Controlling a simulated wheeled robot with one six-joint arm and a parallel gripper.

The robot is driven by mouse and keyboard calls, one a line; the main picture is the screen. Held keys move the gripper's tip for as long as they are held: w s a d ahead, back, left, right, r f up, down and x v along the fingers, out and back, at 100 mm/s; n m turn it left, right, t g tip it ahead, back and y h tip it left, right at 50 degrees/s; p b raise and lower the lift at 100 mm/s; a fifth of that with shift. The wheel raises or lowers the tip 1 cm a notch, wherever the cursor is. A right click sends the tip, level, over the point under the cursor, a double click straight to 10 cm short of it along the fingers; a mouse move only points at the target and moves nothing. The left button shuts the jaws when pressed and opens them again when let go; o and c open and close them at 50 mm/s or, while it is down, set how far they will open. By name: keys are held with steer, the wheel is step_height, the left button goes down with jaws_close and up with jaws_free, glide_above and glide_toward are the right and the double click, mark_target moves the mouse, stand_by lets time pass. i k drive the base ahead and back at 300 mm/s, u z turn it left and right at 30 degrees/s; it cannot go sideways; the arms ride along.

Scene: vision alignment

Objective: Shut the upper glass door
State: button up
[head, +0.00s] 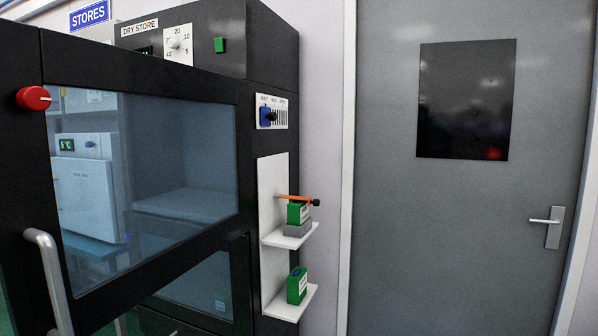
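The upper glass door (165,150) has a thick black frame and fills the left of the head view. It appears to stand open, swung out toward me from its right side, with its left part nearest me. The black dry store cabinet (272,50) stands behind the door. A pale shelf (190,203) shows through the glass. My gripper is not in view.
A lower glass door (205,285) is below. Beside the cabinet, two small white shelves (290,236) hold green boxes (297,285) and an orange stick-like tool (297,199). A grey room door (460,230) with a lever handle (547,221) is at right.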

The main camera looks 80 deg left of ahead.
mark_target(39, 299)
steer(key=u, duration=2.95)
steer(key=i, duration=0.5)
steer(key=u, duration=1.35)
steer(key=k, duration=0.95)
steer(key=z, duration=1.1)
steer(key=i, duration=0.5)
